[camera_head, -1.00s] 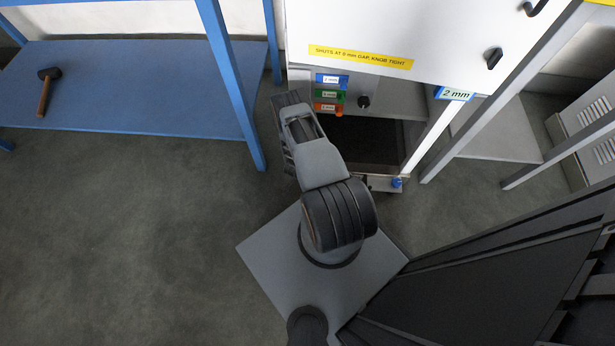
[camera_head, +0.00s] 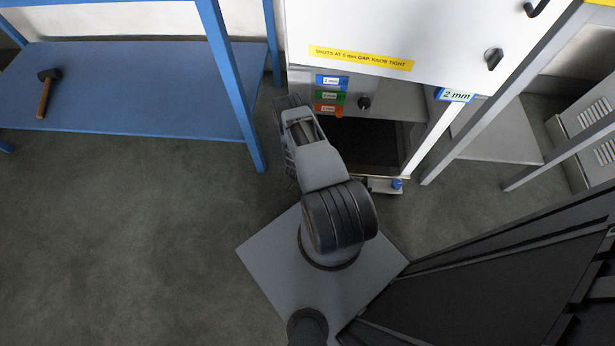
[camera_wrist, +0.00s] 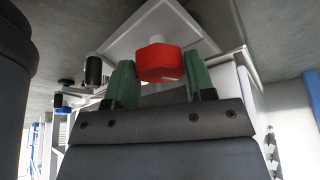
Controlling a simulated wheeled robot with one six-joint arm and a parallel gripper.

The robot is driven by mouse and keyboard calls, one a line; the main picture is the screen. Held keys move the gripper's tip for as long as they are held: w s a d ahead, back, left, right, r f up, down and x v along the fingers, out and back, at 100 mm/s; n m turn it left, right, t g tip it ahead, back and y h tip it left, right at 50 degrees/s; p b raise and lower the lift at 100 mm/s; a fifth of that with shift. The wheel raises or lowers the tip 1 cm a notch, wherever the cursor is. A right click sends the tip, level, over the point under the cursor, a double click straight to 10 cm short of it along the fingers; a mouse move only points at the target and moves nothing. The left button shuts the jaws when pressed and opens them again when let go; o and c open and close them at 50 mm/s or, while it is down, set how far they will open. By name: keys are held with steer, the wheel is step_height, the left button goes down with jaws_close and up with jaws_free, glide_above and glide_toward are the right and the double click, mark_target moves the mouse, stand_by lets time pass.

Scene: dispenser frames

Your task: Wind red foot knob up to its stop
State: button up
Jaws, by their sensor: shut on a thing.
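The red foot knob (camera_wrist: 160,64) shows in the wrist view as a faceted red block between the two green fingertips of my gripper (camera_wrist: 161,82). Both fingertips are against its sides, so my gripper is shut on it. A white stem (camera_wrist: 158,39) joins the knob to a pale square plate (camera_wrist: 190,25) beyond it. In the head view my forearm reaches to the lower left corner of the white cabinet (camera_head: 350,30), and the red knob and fingertips are hidden there.
A blue knob (camera_head: 397,184) sits at the cabinet's right foot. A blue bench (camera_head: 150,90) with a hammer (camera_head: 46,92) stands to the left, its leg close to my arm. Coloured tags (camera_head: 331,95) and a dark knob (camera_head: 364,103) are on the cabinet. Floor at lower left is clear.

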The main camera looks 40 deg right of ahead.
steer(key=n+t, duration=0.1)
steer(key=n, duration=0.2)
steer(key=shift+s+n+y, duration=0.1)
steer(key=shift+n+y, duration=0.2)
steer(key=shift+n, duration=0.1)
steer(key=shift+d+n+t+y, duration=0.1)
steer(key=shift+n+t+y, duration=0.45)
steer(key=shift+n, duration=1.15)
steer(key=shift+t, duration=0.25)
steer(key=o, duration=0.6)
steer(key=shift+o, duration=0.2)
